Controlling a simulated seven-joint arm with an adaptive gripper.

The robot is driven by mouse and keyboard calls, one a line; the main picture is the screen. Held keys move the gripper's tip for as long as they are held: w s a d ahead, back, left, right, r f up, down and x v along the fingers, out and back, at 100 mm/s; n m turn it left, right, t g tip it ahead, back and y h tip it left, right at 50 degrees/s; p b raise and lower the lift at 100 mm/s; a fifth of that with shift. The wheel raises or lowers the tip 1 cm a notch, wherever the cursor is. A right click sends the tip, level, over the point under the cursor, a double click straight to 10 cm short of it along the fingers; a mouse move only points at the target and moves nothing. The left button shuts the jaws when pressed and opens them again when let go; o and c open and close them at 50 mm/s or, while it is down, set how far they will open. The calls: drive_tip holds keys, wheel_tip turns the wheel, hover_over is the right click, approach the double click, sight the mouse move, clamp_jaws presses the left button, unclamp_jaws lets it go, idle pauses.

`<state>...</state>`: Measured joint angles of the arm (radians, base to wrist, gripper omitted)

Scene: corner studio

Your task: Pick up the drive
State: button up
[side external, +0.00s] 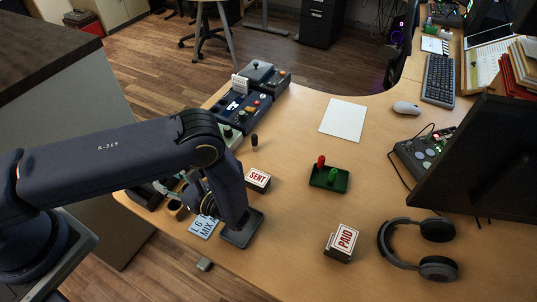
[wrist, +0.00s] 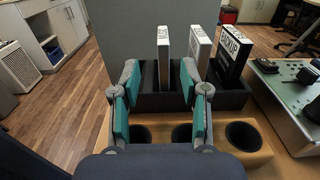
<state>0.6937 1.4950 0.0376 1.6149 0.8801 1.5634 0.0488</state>
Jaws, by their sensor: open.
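In the wrist view, several upright slabs that look like drives stand in a dark rack (wrist: 225,101). A thin pale drive (wrist: 164,58) with dark lettering stands between the teal fingers of my open gripper (wrist: 160,80). I see no clear contact on either side of it. To its right are another pale drive (wrist: 199,48) and a black drive (wrist: 233,52) with white lettering that reads roughly "BACKUP". In the side view, my arm hides most of the rack and the fingers.
A wooden block with round holes (wrist: 262,150) sits in front of the rack. A grey panel (wrist: 125,25) rises behind it. In the side view, a SENT box (side external: 257,180), a green tray (side external: 329,178) and a PAID box (side external: 341,243) stand on the desk (side external: 290,215).

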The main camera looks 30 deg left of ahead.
drive_tip(key=a, duration=0.5)
drive_tip(key=shift+a, duration=0.3)
drive_tip(key=shift+w+a+r, duration=0.1)
drive_tip(key=shift+w+a, duration=0.05)
drive_tip(key=shift+a, duration=1.2)
drive_tip(key=shift+w+a+r, duration=0.1)
drive_tip(key=shift+a, duration=1.25)
clamp_jaws()
